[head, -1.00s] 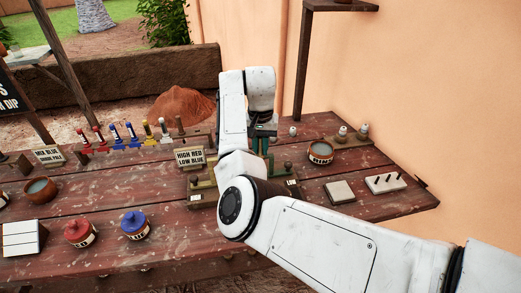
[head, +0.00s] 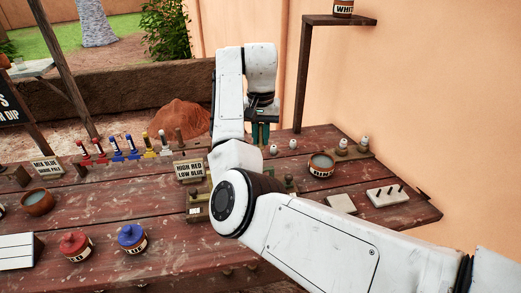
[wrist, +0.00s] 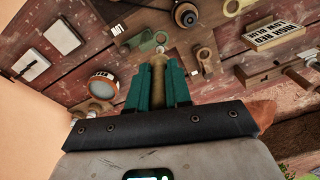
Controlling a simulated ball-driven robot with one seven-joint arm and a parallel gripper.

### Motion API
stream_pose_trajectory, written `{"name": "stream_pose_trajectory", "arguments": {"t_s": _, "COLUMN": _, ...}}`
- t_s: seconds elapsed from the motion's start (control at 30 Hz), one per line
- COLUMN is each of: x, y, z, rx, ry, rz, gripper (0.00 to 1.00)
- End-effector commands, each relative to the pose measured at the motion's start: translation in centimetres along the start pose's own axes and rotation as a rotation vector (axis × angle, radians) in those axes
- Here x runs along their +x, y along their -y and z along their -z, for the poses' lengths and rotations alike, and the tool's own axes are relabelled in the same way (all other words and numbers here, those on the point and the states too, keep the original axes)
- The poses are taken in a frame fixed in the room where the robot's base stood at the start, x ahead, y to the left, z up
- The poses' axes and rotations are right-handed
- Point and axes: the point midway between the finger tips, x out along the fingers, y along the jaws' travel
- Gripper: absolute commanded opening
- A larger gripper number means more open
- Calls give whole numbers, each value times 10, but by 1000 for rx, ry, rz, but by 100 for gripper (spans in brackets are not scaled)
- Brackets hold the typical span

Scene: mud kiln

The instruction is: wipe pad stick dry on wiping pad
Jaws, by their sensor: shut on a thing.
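My gripper (head: 260,133) is near the back edge of the red wooden bench, with its teal fingers pointing down. In the wrist view the fingers (wrist: 157,82) are shut on a tan, rounded stick (wrist: 158,72), which looks like the pad stick; its far end is hard to make out. A plain pale square (head: 340,203), likely the wiping pad, lies flat to the right and nearer the front, apart from the gripper. It also shows at upper left in the wrist view (wrist: 62,36).
A water pot (head: 320,166) stands between the gripper and the pale square. A pegged block (head: 387,196) lies right of the square. A "HIGH RED LOW BLUE" sign (head: 189,171) and several coloured sticks stand left. Red (head: 75,245) and blue (head: 131,238) pots stand front left.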

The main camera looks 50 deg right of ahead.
Motion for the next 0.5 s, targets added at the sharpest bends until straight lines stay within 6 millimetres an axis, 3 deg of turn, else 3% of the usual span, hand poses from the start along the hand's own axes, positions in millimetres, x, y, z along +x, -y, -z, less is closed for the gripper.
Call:
{"name": "stream_pose_trajectory", "arguments": {"t_s": 0.13, "x": -15, "y": 1, "z": 0, "rx": -2, "ry": 0, "rz": 1, "gripper": 0}}
{"name": "stream_pose_trajectory", "arguments": {"t_s": 0.5, "x": -17, "y": 1, "z": 0, "rx": -2, "ry": 1, "rz": 0, "gripper": 0}}
